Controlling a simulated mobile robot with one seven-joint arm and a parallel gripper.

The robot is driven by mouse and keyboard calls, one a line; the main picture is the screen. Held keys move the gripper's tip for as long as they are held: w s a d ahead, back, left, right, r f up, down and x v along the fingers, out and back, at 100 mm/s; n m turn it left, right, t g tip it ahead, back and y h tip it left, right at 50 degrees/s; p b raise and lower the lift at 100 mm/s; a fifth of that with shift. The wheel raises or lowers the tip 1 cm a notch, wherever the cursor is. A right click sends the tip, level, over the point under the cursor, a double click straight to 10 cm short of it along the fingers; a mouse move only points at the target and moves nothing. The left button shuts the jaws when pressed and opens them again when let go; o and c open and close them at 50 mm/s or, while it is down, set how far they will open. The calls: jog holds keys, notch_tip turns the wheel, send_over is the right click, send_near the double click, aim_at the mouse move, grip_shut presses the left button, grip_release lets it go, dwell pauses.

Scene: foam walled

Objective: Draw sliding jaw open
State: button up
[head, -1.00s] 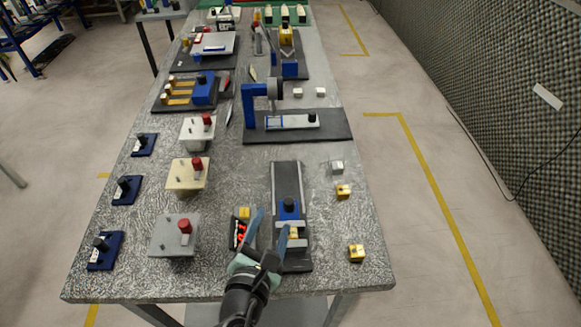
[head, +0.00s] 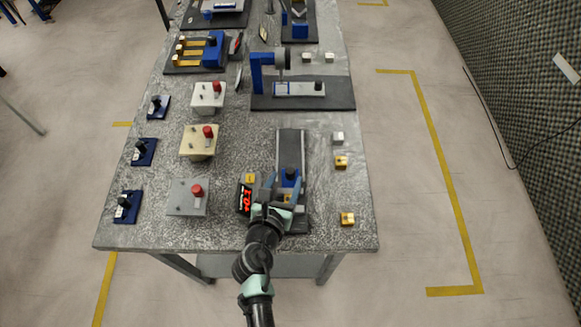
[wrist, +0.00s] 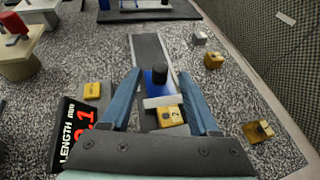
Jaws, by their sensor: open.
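The sliding jaw is a blue block with a black knob (head: 290,174) on a dark grey rail (head: 290,147) near the table's front edge. In the wrist view the blue jaw (wrist: 155,76) stands on the rail with a pale bar and a yellow block (wrist: 169,114) marked 2 on its near side. My gripper (head: 283,184) is open, with blue fingers. In the wrist view its fingertips (wrist: 158,74) appear on either side of the jaw and knob; contact is not clear. A display reading LENGTH (wrist: 78,130) with red digits stands left of the rail, partly hidden by my gripper.
Yellow blocks (head: 341,162) (head: 347,218) and a silver block (head: 338,138) lie right of the rail. A grey block with a red knob (head: 187,197) stands left. A blue-armed fixture (head: 258,72) stands behind. The strip right of the rail is mostly clear.

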aim_at(290, 170)
jog(key=shift+b+x, duration=0.4)
jog(key=shift+x, duration=2.35)
grip_shut()
